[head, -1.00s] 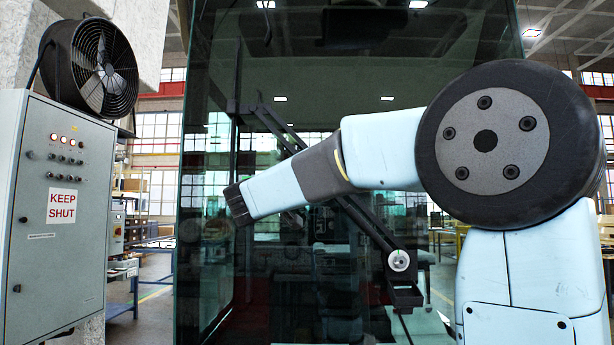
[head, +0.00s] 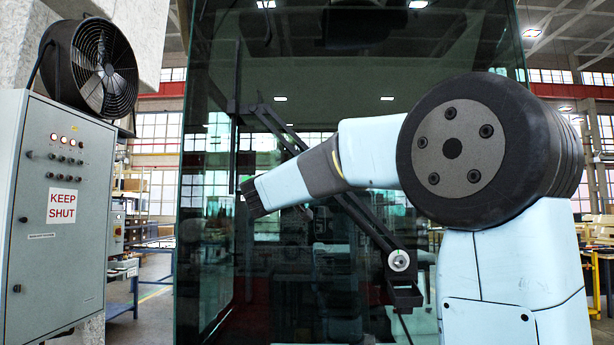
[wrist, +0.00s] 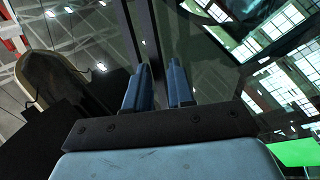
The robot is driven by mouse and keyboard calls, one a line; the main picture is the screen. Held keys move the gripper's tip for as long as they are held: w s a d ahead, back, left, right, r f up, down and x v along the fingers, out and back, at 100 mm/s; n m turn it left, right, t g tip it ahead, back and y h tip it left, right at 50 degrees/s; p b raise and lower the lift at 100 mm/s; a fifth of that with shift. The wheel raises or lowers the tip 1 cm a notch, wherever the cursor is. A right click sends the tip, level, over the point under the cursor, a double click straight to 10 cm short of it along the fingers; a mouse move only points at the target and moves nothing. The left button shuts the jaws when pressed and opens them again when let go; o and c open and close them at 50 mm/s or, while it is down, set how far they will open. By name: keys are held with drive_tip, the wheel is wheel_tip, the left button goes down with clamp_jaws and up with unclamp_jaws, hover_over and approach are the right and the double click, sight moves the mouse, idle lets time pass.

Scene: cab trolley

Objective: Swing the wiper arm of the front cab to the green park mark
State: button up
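The wiper arm (head: 356,212) is a dark bar slanting across the cab glass. It rises to the left from a pale round pivot (head: 399,261) to a thin upright dark strip at upper left. My arm crosses in front of its middle. In the wrist view my gripper (wrist: 158,88) shows two blue fingers standing apart. A dark bar (wrist: 138,28) runs up from near the fingertips; I cannot tell whether it lies between them or beyond. A bright green patch (wrist: 296,152) is at lower right there; I cannot tell if it is the park mark. My fingers cannot be made out in the head view.
The large tinted cab glass (head: 300,60) fills the middle. At left stand a grey cabinet (head: 50,255) with a "KEEP SHUT" sign (head: 62,206) and a black fan (head: 88,66) on top. Open floor shows between cabinet and cab.

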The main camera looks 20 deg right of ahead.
clamp_jaws()
drive_tip(key=d+r, duration=0.1)
drive_tip(key=s+d+r+m+g, duration=0.1)
drive_tip(key=shift+d+r, duration=0.3)
drive_tip(key=shift+o, duration=2.4)
unclamp_jaws()
drive_tip(key=shift+w+f, duration=0.1)
drive_tip(key=shift+a, duration=0.1)
drive_tip(key=v, duration=1.3)
drive_tip(key=shift+s+a+f, duration=0.2)
